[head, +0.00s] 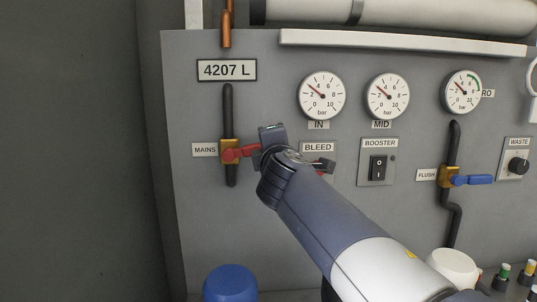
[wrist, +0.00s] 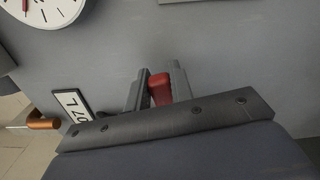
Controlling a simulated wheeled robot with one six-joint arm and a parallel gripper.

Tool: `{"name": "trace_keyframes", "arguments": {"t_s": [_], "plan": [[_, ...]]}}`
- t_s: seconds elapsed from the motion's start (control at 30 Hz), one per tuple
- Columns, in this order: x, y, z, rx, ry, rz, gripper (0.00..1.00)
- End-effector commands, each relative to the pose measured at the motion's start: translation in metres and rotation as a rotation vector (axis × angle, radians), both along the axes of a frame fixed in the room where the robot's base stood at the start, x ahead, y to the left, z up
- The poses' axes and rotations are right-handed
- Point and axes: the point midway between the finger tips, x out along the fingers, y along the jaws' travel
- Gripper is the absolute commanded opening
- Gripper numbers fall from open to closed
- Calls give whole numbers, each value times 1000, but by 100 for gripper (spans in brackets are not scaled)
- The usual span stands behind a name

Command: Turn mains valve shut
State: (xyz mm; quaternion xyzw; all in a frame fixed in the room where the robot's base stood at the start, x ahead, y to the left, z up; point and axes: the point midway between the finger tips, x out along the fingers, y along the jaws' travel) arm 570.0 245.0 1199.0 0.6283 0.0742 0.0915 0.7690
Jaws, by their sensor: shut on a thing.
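The mains valve (head: 229,151) is a brass body on a vertical black pipe, beside the MAINS label (head: 205,150). Its red handle (head: 243,152) points right, across the pipe, roughly level. My gripper is at the handle's outer end, its fingers mostly hidden behind my wrist in the head view. In the wrist view my gripper (wrist: 159,89) has its two grey fingers closed on the red handle (wrist: 160,88), one finger on each side. The handle's far part and the valve body are out of the wrist view.
The BLEED label (head: 317,147) and its small valve lie just right of my wrist. The BOOSTER switch (head: 378,167) and the flush valve's blue lever (head: 472,180) are farther right. Gauges (head: 322,96) sit above. A blue cap (head: 230,284) stands below.

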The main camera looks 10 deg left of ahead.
Motion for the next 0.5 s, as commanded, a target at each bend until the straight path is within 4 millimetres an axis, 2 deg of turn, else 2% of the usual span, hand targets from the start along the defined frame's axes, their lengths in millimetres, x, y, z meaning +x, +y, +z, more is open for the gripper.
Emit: {"name": "trace_keyframes", "arguments": {"t_s": [0.03,0.1,0.5], "plan": [[0,-1,-10,32,8,-2,0],[1,-2,-13,73,18,-2,0],[1,-2,-22,201,51,-1,0]]}}
